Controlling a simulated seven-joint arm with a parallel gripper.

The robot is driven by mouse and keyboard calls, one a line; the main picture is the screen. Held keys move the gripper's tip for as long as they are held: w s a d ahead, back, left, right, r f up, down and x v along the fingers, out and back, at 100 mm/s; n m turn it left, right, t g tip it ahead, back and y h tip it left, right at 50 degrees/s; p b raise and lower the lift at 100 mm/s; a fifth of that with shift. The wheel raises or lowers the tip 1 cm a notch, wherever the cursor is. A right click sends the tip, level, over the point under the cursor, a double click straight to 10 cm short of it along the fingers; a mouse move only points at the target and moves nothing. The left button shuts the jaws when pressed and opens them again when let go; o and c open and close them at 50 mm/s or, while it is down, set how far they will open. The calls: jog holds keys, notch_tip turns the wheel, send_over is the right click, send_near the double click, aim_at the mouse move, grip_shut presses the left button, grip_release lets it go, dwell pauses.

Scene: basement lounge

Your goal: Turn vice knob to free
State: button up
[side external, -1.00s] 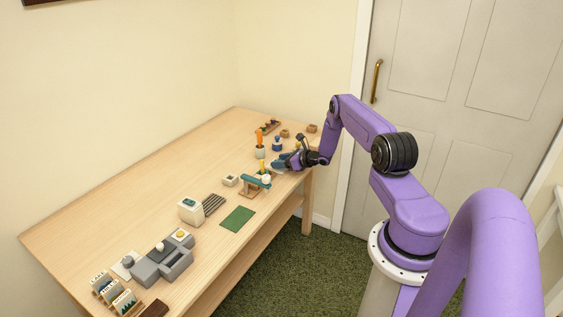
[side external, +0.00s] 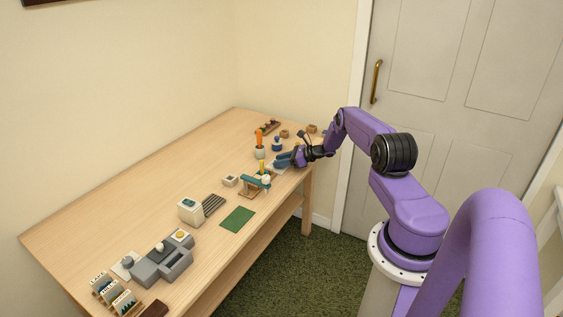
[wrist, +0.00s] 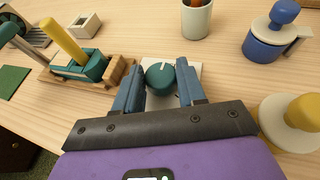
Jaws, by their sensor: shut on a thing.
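The knob (wrist: 160,77) is a round teal dial with a white pointer line on top, seen in the wrist view. It sits on a white plate (wrist: 191,70), and any markings there are too small to read. My gripper (wrist: 160,84) has its blue fingers on either side of the knob, shut on it. In the side view my gripper (side external: 283,160) is low over the far right part of the table and hides the knob. A teal vice (wrist: 95,68) on a wooden base, with a yellow rod (wrist: 62,41) standing out of it, is left of the knob.
A white cup (wrist: 196,20) stands behind the knob. A blue lidded pot (wrist: 268,40) and a yellow-knobbed white object (wrist: 297,118) are to the right. A small white box (wrist: 85,25) and green mat (side external: 238,219) lie left. The table's front edge is close.

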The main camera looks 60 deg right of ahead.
jog(key=shift+w+r+n+y, duration=0.1)
jog(key=shift+n+y, duration=0.4)
jog(key=o, duration=1)
jog(key=shift+o, duration=0.2)
jog(key=v, duration=1.7)
jog(key=shift+r, duration=0.3)
jog(key=shift+d, duration=0.1)
